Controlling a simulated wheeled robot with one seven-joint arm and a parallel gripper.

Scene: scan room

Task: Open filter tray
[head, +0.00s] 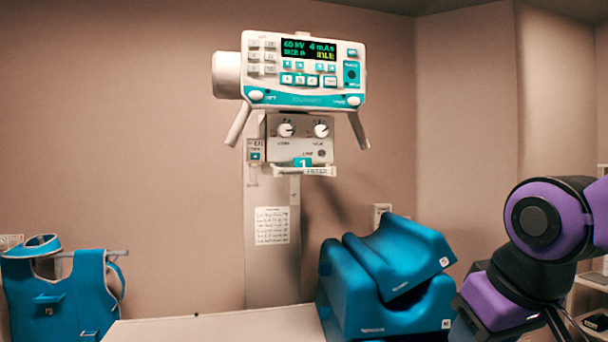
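The filter tray (304,171) is a pale, narrow drawer front with a "FILTER" label, under the knob box (299,137) of the X-ray head. A small teal tag with a "1" sits just above it. I cannot tell from this view how far the tray is out. The X-ray unit (303,73) with its lit display stands above, with a handle hanging at each side. My purple and black arm is at the far right, well away from the tray. My gripper is out of view.
Blue foam positioning blocks (388,277) are stacked at the right end of the pale table (215,328), between my arm and the column (272,240). A blue apron (62,290) hangs at left. The space in front of the tray looks clear.

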